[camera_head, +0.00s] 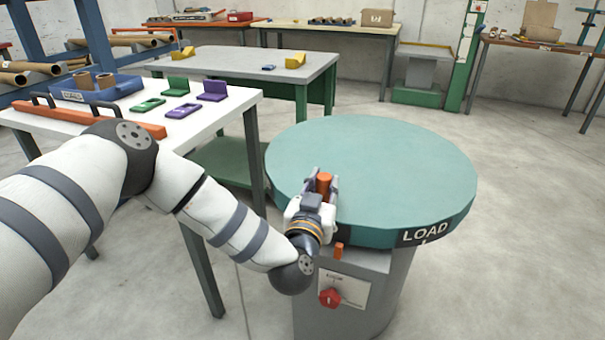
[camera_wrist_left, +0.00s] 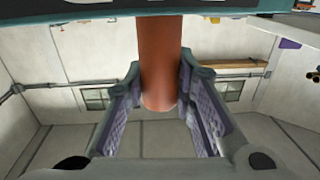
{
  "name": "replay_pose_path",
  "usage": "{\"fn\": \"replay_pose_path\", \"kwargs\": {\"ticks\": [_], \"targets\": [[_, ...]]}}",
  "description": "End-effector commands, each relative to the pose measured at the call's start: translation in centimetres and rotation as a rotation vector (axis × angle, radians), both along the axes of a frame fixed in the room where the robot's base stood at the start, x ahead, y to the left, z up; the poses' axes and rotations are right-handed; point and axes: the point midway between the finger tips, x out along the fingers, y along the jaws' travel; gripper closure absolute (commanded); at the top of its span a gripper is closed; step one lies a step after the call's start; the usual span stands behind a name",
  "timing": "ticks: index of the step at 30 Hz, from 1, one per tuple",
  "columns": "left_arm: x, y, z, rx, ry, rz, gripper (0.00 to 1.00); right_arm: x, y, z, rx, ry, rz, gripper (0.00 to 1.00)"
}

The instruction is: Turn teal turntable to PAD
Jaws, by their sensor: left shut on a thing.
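The teal turntable (camera_head: 385,160) is a round disc on a grey pedestal (camera_head: 385,290). A black label reading LOAD (camera_head: 425,233) is on its rim, at the front right. No PAD label can be read. An upright orange peg handle (camera_head: 324,179) stands at the disc's front left edge. My left gripper (camera_head: 321,186) is shut on this peg, with one finger on each side. In the left wrist view the peg (camera_wrist_left: 160,60) runs down between the two fingers, below the teal rim (camera_wrist_left: 225,5). My right gripper is not in view.
A small orange pointer (camera_head: 339,250) sits below the rim, above a panel with a red knob (camera_head: 330,298). A white table (camera_head: 225,112) with green and purple parts stands close on the left. A grey table (camera_head: 240,66) is behind. Floor at right is clear.

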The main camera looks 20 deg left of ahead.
Motion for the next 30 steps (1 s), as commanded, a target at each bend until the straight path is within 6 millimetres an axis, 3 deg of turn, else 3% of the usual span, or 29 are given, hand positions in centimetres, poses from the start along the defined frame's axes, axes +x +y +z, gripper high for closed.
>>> {"fn": "replay_pose_path", "kwargs": {"ticks": [3, 9, 26, 27, 30], "targets": [[-0.1, -1.9, 0.4, 0.001, -0.005, -0.013, 1.0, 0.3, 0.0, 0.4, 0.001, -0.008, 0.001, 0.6], [-0.3, -3.5, 0.3, -0.001, -0.004, -0.012, 1.0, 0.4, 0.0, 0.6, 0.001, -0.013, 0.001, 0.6], [-0.3, -4.3, 0.2, -0.001, -0.004, -0.012, 1.0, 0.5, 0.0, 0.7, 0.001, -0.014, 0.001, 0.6], [-0.2, -4.3, 0.2, -0.001, -0.004, -0.012, 0.73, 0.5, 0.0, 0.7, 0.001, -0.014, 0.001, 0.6], [-0.2, -4.2, 0.2, -0.002, -0.004, -0.011, 0.55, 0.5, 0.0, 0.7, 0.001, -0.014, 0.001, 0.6]]}}
